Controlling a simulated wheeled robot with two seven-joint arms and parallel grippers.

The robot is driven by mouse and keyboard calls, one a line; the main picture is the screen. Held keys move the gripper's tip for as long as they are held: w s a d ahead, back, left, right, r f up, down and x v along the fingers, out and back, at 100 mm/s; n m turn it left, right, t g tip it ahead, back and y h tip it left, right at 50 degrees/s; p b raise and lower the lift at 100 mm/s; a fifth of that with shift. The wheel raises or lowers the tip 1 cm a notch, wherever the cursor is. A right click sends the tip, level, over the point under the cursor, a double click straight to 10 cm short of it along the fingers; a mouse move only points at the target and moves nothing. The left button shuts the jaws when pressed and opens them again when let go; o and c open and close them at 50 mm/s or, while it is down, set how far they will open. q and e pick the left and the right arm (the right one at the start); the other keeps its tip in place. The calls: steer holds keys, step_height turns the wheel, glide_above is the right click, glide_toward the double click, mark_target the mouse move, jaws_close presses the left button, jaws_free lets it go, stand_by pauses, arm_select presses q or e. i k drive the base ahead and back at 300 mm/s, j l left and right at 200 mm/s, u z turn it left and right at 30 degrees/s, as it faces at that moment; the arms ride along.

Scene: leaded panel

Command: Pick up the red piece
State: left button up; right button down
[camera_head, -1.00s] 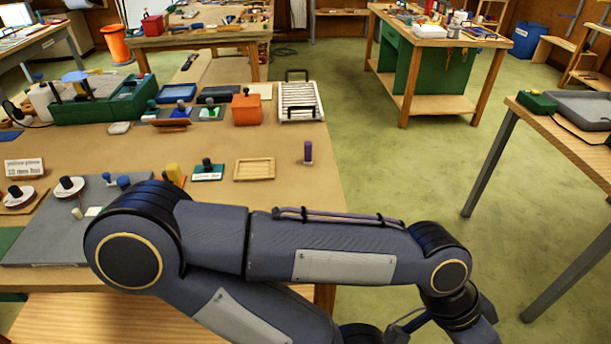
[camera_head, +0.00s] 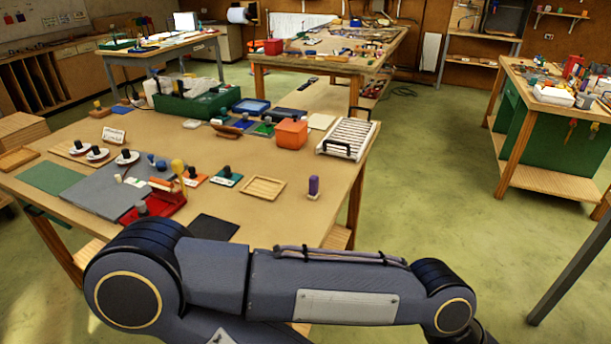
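A small red-orange tile with a black knob (camera_head: 194,179) lies on the wooden table (camera_head: 300,205), right of the grey board (camera_head: 105,190). It is partly hidden by a yellow handle in front of it. That handle rises from a larger red tool (camera_head: 160,207) at the board's right edge. I cannot tell for certain which of these is the red piece. A teal tile with a black knob (camera_head: 226,177) lies just right of the red-orange one. One of my arms crosses the bottom of the view, in front of the table's near side. Neither gripper is in view.
An empty wooden tray (camera_head: 263,188), a purple cylinder (camera_head: 314,187), an orange box (camera_head: 291,133) and a white slatted rack (camera_head: 348,138) stand on the table's right part. A green bin (camera_head: 195,104) stands behind. Green floor lies open to the right.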

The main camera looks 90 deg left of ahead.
mark_target(155, 205)
steer(key=i+j+u, duration=0.2)
steer(key=u, duration=0.25)
steer(key=i+j+u, duration=0.1)
steer(key=i+u, duration=0.8)
steer(key=i+l+u, duration=0.15)
steer(key=u, duration=0.3)
steer(key=i+u, duration=0.25)
steer(key=u, duration=0.2)
steer(key=i+u, duration=0.2)
steer(key=u, duration=0.25)
steer(key=i+l+u, duration=0.2)
steer(key=u, duration=0.25)
steer(key=i+l+u, duration=0.2)
steer(key=u, duration=1.75)
